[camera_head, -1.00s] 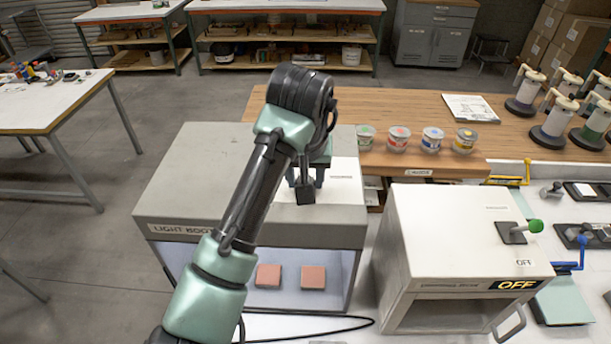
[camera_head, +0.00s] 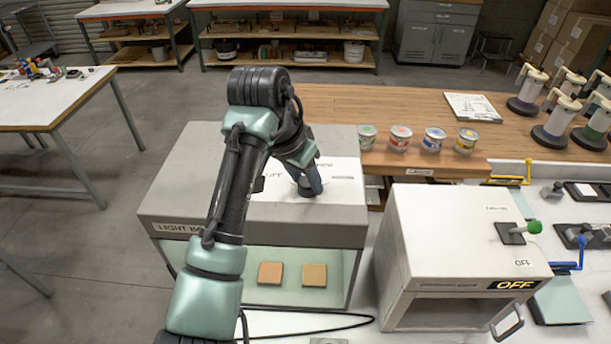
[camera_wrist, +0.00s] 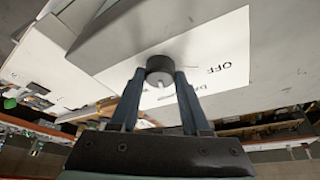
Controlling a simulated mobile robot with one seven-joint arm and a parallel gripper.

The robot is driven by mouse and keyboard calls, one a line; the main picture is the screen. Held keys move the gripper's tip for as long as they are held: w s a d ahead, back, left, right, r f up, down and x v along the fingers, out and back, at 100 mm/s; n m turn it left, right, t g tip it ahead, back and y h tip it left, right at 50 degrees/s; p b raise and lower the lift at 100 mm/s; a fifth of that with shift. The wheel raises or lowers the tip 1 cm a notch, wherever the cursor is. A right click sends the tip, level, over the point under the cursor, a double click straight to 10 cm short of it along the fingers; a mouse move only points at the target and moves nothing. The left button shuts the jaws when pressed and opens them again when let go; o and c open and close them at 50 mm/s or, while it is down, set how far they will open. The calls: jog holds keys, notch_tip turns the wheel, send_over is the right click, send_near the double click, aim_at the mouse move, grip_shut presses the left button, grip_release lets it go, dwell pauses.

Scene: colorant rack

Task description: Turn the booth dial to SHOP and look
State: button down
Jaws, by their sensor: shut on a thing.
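The light booth (camera_head: 170,190) is a grey box with a white plate (camera_head: 347,180) on top. The dark round dial (camera_wrist: 160,64) sits on that plate, and in the wrist view it lies between my two blue-grey fingertips. My gripper (camera_head: 309,186) is shut on the dial from above. OFF shows beside the dial in the wrist view, with a partly hidden word starting with D. The dial's setting cannot be told. Inside the booth, under greenish light, are two square samples: the left one (camera_head: 270,274) orange-tan, the right one (camera_head: 314,274) yellower tan.
A white box (camera_head: 440,235) with a green-knobbed lever (camera_head: 534,226) and an OFF display stands right of the booth. Several paint tubs (camera_head: 399,139) line the wooden counter (camera_head: 330,103) behind. A black cable (camera_head: 300,334) lies in front.

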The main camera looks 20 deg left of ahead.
dwell(0.4)
jog(key=shift+c, duration=1.9)
grip_release()
jog(key=b+v, duration=0.1)
jog(key=v, duration=1.2)
jog(key=shift+w, duration=0.1)
